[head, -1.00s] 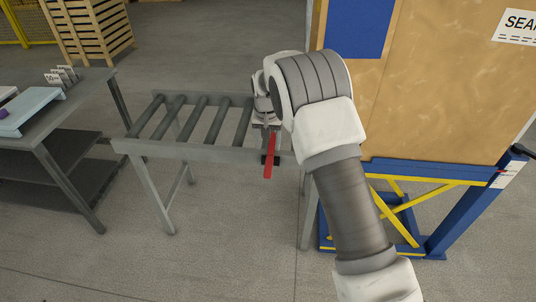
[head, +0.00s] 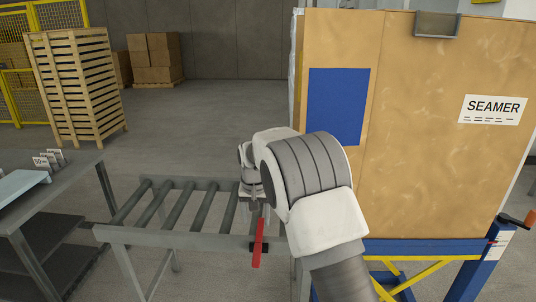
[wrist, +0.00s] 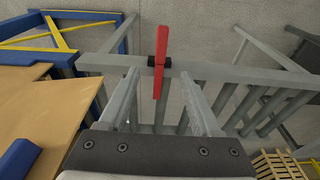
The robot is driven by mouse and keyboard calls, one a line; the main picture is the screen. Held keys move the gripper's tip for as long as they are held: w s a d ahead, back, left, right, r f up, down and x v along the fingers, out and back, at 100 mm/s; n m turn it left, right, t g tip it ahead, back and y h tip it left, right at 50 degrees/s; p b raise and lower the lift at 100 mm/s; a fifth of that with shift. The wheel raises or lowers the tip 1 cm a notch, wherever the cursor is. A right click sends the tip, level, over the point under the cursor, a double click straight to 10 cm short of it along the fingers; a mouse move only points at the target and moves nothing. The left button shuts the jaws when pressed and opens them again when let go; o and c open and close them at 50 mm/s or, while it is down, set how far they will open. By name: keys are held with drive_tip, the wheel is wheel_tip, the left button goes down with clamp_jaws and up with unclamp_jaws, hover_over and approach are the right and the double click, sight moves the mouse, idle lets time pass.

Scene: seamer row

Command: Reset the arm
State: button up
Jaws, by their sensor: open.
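My arm (head: 305,190) reaches forward over the right end of the roller conveyor (head: 185,240) in the head view. Its end, with my gripper, is mostly hidden there behind my wrist links. In the wrist view my gripper (wrist: 160,78) is open, with two grey fingers apart and nothing between them that I can see held. A red lever (wrist: 160,62) on a black mount on the conveyor frame lines up with the gap between the fingers. The red lever also shows in the head view (head: 259,243), hanging on the conveyor's front rail. I cannot tell the distance.
The large seamer cabinet (head: 420,150), on a blue and yellow base, stands close to the right of my arm. A grey table (head: 60,185) stands at left. A slatted wooden crate (head: 75,85) and cartons (head: 155,58) are further back. Open floor lies between.

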drive_tip(key=s+d+r+t+p, duration=0.1)
drive_tip(key=s+d+r, duration=0.55)
drive_tip(key=r, duration=0.35)
drive_tip(key=s+d+r+t+p, duration=0.1)
drive_tip(key=s+d+r+p, duration=0.1)
drive_tip(key=s+d+r, duration=0.65)
drive_tip(key=s+d+r+t+p, duration=0.1)
drive_tip(key=s+d+r, duration=0.1)
drive_tip(key=s, duration=0.8)
drive_tip(key=s+d+r+p, duration=0.1)
drive_tip(key=s+d+r, duration=0.1)
drive_tip(key=s, duration=0.9)
drive_tip(key=shift+s+d+r+t, duration=0.2)
drive_tip(key=shift+s+t, duration=0.1)
drive_tip(key=shift+t, duration=0.1)
drive_tip(key=shift+c, duration=1.2)
drive_tip(key=shift+a+n, duration=0.15)
drive_tip(key=shift+n, duration=0.15)
